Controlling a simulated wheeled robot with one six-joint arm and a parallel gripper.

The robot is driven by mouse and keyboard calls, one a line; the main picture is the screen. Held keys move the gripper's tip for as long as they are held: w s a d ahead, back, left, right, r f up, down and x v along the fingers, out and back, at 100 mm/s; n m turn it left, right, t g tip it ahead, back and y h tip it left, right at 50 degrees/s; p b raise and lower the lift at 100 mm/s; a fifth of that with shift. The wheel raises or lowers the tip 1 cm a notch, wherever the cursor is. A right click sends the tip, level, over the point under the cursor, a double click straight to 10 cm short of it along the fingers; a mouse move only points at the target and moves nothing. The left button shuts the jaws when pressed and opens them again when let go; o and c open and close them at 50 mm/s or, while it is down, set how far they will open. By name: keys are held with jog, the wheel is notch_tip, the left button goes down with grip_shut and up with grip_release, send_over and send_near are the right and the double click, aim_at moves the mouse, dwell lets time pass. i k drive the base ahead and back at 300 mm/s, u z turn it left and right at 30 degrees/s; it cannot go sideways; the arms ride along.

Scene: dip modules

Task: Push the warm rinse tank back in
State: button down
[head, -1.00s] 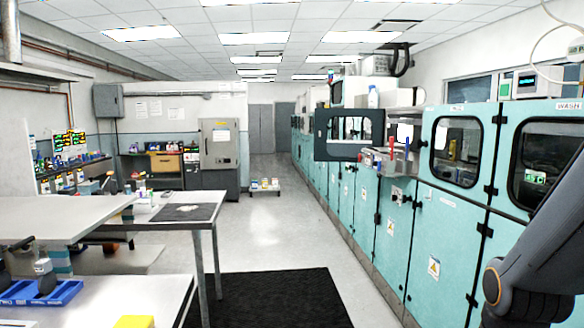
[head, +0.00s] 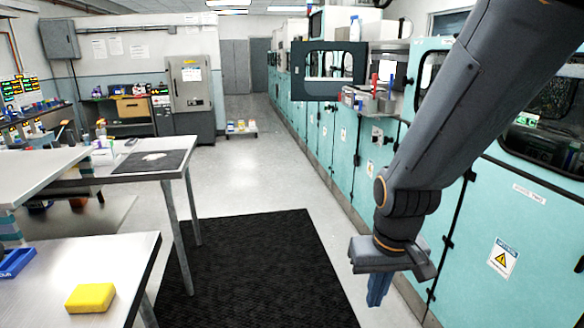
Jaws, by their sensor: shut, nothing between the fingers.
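A grey metal tank or tray (head: 372,104) juts out from the teal machine row at mid distance, right of centre, below an open window hatch (head: 328,70). It has red and blue upright parts on it. It looks like the pulled-out tank, but no label is readable on it, so I cannot tell if it is the warm rinse one. My gripper (head: 378,290) hangs in the near right foreground, fingers pointing down and shut, empty. It is in front of the nearer teal panels and well apart from the tank.
Teal cabinets (head: 470,225) line the right side. A dark mat (head: 255,265) lies on the floor left of my gripper. Steel tables (head: 75,265) stand at the left, one with a yellow block (head: 90,298). The aisle floor (head: 240,165) ahead is clear.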

aim_at(381, 107)
jog(key=i, duration=3.85)
jog(key=z, duration=0.45)
